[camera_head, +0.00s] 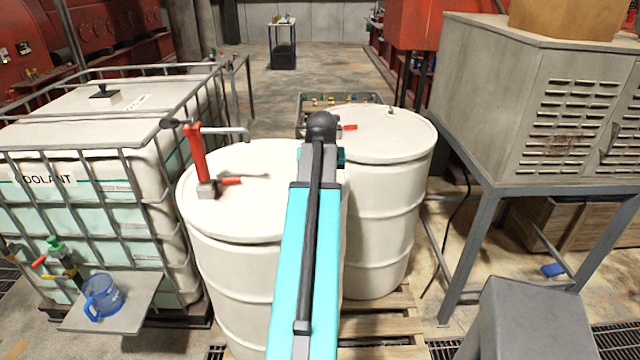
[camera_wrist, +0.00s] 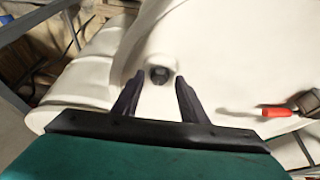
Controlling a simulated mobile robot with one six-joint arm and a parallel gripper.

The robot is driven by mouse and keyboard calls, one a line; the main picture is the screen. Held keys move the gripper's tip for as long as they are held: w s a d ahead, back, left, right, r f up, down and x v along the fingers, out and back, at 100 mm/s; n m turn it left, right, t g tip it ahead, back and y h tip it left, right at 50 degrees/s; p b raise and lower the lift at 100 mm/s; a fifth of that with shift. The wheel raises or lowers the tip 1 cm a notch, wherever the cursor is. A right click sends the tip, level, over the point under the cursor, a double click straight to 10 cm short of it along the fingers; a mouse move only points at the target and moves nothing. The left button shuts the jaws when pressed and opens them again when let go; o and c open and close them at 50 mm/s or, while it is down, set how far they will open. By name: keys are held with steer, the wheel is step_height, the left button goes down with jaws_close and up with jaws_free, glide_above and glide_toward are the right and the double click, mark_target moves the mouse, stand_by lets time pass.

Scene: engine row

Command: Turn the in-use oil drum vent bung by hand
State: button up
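The white drum (camera_head: 245,225) with the red hand pump (camera_head: 193,155) stands left of my teal arm in the head view. Its vent bung, a small dark round plug (camera_wrist: 160,74), shows near the drum's rim in the wrist view and is hidden by my arm in the head view. My gripper (camera_wrist: 160,82) is open, with its two dark fingertips on either side of the bung in the picture. I cannot tell whether they touch it or stop above it. The pump's red handle (camera_wrist: 277,112) lies to the right in the wrist view.
A second white drum (camera_head: 385,200) stands just right, on the same wooden pallet (camera_head: 385,325). A caged coolant tank (camera_head: 100,190) is close on the left. A louvred grey cabinet (camera_head: 570,120) on a metal stand is on the right. Open floor (camera_head: 345,75) lies beyond.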

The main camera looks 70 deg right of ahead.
steer(key=b+v, duration=0.3)
steer(key=v, duration=1)
steer(key=shift+a+r, duration=0.2)
steer(key=shift+s, duration=0.1)
stand_by(0.7)
